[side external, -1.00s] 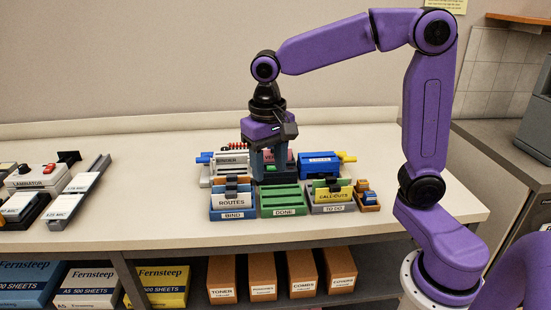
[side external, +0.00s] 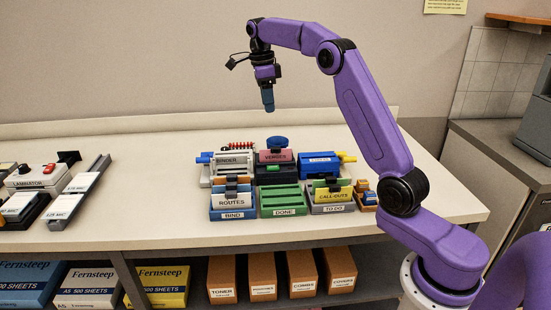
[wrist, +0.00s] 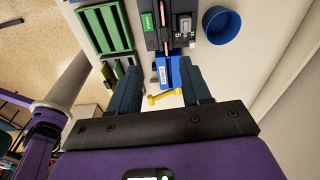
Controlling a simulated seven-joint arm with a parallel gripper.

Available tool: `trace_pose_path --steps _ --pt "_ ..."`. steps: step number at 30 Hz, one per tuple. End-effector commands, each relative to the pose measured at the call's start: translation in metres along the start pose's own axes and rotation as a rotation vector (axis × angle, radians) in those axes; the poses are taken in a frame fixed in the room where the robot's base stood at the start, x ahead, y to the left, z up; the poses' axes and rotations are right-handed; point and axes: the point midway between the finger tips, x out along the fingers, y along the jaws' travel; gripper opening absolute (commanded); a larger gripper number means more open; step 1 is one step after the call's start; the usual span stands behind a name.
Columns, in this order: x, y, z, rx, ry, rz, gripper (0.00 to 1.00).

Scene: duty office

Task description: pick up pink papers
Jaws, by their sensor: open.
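The pink papers (side external: 276,156), labelled VERSES, stand upright in a dark machine (side external: 270,175) in the middle of the back row, behind the green DONE tray (side external: 284,202). In the wrist view the pink papers (wrist: 166,36) show as a thin edge in the dark machine's slot. My gripper (side external: 268,108) is raised well above and behind the machines, pointing down. In the wrist view my gripper (wrist: 160,76) has its two fingers wide apart with nothing held between them.
The binder machine (side external: 232,164) stands left of the dark machine and a blue machine (side external: 320,162) right. In front are the blue BIND tray (side external: 233,214) and grey TO DO tray (side external: 333,208). A round blue cup (side external: 277,142) stands behind.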

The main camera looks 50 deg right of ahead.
Motion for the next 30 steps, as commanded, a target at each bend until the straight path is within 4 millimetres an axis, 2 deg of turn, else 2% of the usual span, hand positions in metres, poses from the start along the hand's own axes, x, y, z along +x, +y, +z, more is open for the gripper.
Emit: trace_pose_path --steps 8,16,24,30 --pt "0.014 -0.006 -0.007 0.065 0.004 0.006 0.48" --pt "0.052 -0.005 -0.007 0.062 0.004 0.007 0.48" --pt "0.102 -0.006 -0.007 0.062 0.004 0.007 0.48" --pt "0.121 -0.006 -0.006 0.061 0.002 0.004 0.48"
